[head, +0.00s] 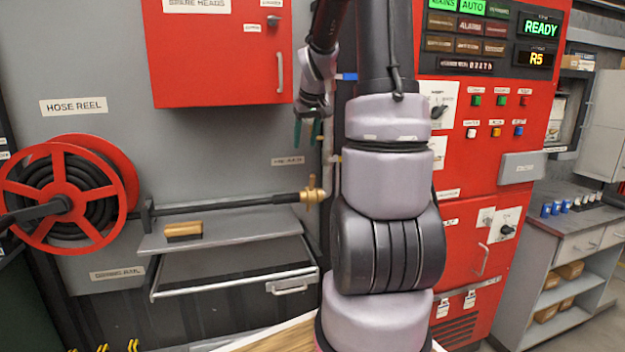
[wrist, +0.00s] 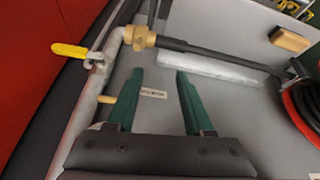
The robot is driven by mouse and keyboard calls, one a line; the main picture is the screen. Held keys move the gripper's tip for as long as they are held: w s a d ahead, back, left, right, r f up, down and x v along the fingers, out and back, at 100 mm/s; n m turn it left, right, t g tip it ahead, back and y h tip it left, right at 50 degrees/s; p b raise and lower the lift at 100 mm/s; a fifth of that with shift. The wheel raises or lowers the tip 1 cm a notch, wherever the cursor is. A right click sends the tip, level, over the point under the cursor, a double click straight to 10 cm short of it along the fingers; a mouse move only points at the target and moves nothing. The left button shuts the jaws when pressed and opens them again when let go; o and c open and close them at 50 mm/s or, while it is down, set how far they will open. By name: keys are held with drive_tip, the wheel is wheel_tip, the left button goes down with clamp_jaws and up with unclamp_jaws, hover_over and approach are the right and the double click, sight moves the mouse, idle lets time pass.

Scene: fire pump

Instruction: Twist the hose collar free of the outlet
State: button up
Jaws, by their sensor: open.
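The brass hose collar (head: 308,196) is at the right end of a black hose (head: 230,206), against the outlet on the grey pipe. In the wrist view the brass collar (wrist: 146,38) shows at the upper middle, with the hose (wrist: 200,50) running right from it. I cannot make out the seam between collar and outlet. My gripper (head: 306,131) is above the collar in the head view, green fingers pointing down. In the wrist view my gripper (wrist: 157,76) is open and empty, its fingers apart and short of the collar.
A yellow lever (wrist: 69,51) sits on the pipe beside the outlet. The red hose reel (head: 118,160) is at the left. A red cabinet (head: 215,60) hangs above.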

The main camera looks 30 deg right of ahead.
approach(313, 184)
drive_tip(key=shift+n+g, duration=0.3)
drive_tip(key=shift+n, duration=0.1)
drive_tip(key=x, duration=0.2)
drive_tip(key=w+x, duration=0.1)
drive_tip(key=x, duration=0.4)
drive_tip(key=shift+w+f, duration=0.1)
drive_tip(key=shift+w, duration=0.25)
clamp_jaws()
idle(0.7)
